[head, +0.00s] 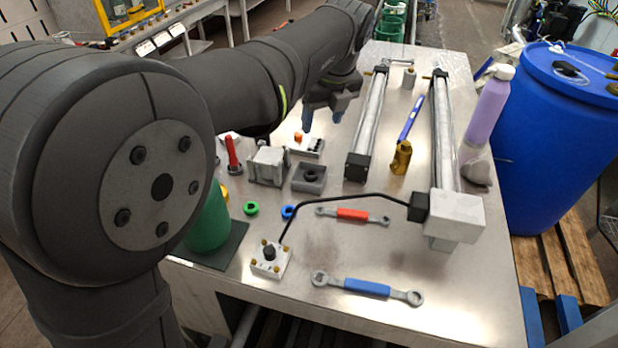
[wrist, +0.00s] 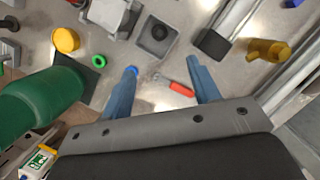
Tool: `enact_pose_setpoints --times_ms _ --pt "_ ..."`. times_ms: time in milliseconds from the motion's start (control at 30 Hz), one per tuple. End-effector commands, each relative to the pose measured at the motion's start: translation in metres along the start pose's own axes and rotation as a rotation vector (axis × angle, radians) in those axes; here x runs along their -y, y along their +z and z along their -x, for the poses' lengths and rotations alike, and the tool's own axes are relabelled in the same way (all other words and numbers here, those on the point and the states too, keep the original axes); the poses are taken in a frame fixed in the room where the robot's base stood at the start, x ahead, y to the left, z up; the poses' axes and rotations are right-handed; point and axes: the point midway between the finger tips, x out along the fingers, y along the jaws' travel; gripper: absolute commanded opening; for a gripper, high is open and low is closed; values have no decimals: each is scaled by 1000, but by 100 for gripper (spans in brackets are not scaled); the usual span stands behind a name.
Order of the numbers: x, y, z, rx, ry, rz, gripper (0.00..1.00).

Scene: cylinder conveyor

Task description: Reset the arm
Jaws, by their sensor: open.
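My gripper (head: 322,118) hangs in the air over the far left part of the metal table (head: 400,315) in the head view. Its two blue fingers stand apart with nothing held between them. In the wrist view the gripper (wrist: 162,72) is also open and empty. A red-handled wrench (wrist: 180,90) shows on the tabletop between the fingers, and the left fingertip partly covers a blue ring (wrist: 136,71).
Two long cylinder rails (head: 371,112) run along the table. A grey block (head: 268,166), a grey square tray (head: 309,187), a brass part (head: 401,158), a purple bottle (head: 488,112) and a green cylinder (head: 209,222) stand around. The front holds a blue-handled wrench (head: 367,288).

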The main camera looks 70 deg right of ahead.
Motion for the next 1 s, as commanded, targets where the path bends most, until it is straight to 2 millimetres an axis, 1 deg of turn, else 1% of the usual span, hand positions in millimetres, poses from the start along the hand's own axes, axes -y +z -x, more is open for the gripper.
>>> enact_pose_setpoints --times_ms 33,100,200,367,567,667,767,1000 --pt "0 0 8 1 -1 0 56" --pt "0 0 16 1 -1 0 56" --pt "0 0 23 0 0 0 56" --pt "0 0 26 0 0 0 56" --pt "0 0 24 -1 1 -1 56" --pt "0 0 16 -2 3 -1 56" --pt "0 0 2 -2 4 -1 56" --pt "0 0 -45 -3 5 -1 56"
